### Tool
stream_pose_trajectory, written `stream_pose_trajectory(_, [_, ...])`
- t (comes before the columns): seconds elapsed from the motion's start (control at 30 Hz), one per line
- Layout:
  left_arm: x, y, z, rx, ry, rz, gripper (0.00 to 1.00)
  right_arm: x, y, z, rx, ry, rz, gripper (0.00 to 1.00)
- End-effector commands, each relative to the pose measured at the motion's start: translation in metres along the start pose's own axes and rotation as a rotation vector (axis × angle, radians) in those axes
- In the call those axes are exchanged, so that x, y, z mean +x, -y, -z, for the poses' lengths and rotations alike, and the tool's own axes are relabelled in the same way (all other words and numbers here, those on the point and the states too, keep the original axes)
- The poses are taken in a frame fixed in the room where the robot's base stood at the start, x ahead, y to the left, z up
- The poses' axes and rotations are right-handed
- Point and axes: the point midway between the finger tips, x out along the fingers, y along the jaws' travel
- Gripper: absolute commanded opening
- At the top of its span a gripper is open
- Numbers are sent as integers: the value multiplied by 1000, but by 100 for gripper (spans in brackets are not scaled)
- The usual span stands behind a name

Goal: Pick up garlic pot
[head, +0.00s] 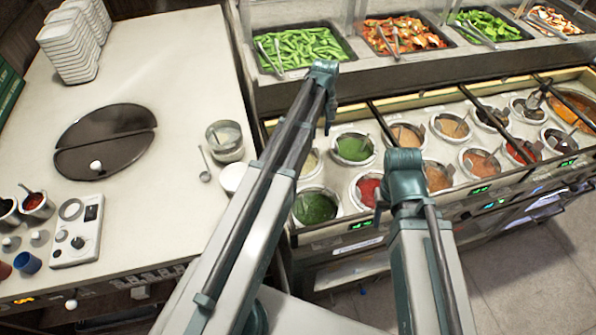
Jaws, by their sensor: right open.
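A round metal pot with pale contents (225,140) stands on the left counter. Several round pots sit in the wells on the right, including green (354,148), dark green (314,208), red (368,190) and beige (407,134) sauces. I see no label that tells which one holds garlic. My left arm's teal end (323,72) is over the front edge of the food bins, and its fingers cannot be made out. My right arm's teal end (403,165) is above the front pots. Its jaws are open, though the fingertips are mostly hidden. Both arms cover parts of the wells.
A ladle (205,165) lies beside the pale pot. Food bins with tongs (300,47) line the back. The counter's middle is mostly clear.

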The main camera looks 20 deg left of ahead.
Motion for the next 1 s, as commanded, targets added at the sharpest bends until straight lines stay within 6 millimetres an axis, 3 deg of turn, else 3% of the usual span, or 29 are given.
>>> stream_pose_trajectory(0.03, [15, 0, 0, 0, 0, 0, 40, 15, 1, 1, 0, 0, 0, 50])
stream_pose_trajectory(0.13, [28, 0, 0, 0, 0, 0, 40, 28, 3, 2, 0, 0, 0, 50])
stream_pose_trajectory(0.57, [40, 1, 0, 0, 0, 0, 40, 40, 4, 2, 0, 0, 0, 50])
stream_pose_trajectory(1.0, [87, 5, -1, 1, 0, 0, 40, 87, 8, 5, 0, 0, 0, 50])
